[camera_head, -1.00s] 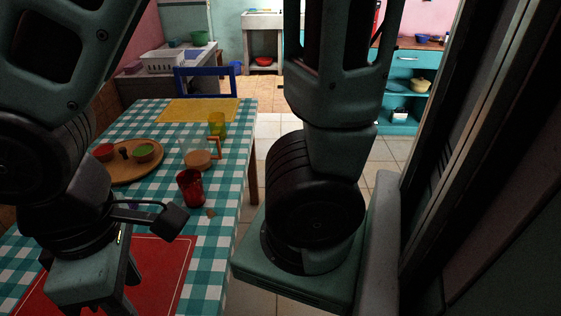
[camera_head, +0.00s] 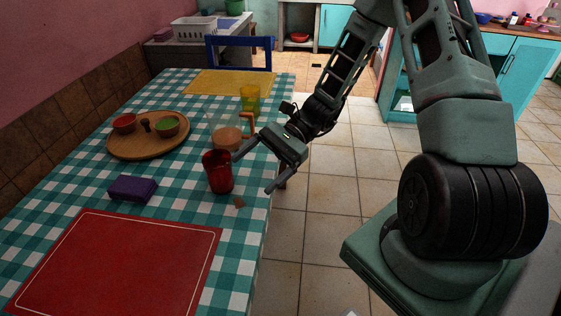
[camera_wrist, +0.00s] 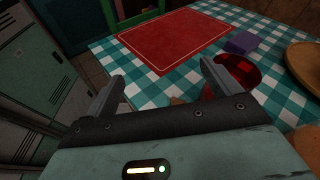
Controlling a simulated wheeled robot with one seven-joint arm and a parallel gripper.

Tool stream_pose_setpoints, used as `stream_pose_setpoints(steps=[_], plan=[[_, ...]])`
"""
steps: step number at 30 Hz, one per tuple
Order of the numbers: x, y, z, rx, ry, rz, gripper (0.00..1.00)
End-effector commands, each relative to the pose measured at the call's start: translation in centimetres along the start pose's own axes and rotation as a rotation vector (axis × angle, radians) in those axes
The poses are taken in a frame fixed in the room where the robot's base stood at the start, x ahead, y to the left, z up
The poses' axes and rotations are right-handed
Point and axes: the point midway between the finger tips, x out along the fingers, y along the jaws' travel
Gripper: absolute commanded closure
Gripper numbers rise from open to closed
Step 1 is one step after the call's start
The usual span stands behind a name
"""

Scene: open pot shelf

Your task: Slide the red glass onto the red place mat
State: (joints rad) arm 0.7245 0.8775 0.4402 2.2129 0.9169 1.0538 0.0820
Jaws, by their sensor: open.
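The red glass (camera_head: 218,173) stands upright near the right edge of the checkered table. The red place mat (camera_head: 120,265) lies flat at the near left, apart from the glass. My gripper (camera_head: 252,172) is open and empty, low at the table's right edge, just right of the glass. One finger reaches close to the glass's far side; I cannot tell whether it touches. In the wrist view the glass (camera_wrist: 240,72) shows beside and partly behind the right finger of my gripper (camera_wrist: 160,84), and the mat (camera_wrist: 175,38) lies beyond.
A purple box (camera_head: 132,189) sits between glass and mat, toward the left. A clear pitcher (camera_head: 226,137) with an orange handle stands just behind the glass. A wooden tray (camera_head: 148,148) with bowls is farther left. A small brown piece (camera_head: 239,201) lies near the glass.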

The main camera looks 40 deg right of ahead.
Motion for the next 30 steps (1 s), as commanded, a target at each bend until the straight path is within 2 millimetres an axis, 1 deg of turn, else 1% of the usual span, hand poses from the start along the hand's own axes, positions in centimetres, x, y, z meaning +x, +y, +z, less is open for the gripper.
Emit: stream_pose_setpoints(steps=[1, 3, 6, 9, 12, 14, 17, 30], plan=[[-1.5, -0.5, -2.2, 0.07, -0.05, -0.111, 0.11], [-3.5, -1.3, -4.1, 0.144, -0.11, -0.24, 0.11], [-5.8, -1.9, -6.1, 0.217, -0.177, -0.381, 0.11], [-7.3, -2.1, -7.3, 0.257, -0.219, -0.468, 0.11], [-7.8, -2.4, -7.8, 0.273, -0.237, -0.504, 0.11], [-7.7, -2.6, -7.8, 0.276, -0.241, -0.51, 0.11], [-6.7, -3.1, -7.5, 0.275, -0.241, -0.508, 0.11], [0.3, -7.2, -6.2, 0.274, -0.238, -0.504, 0.11]])
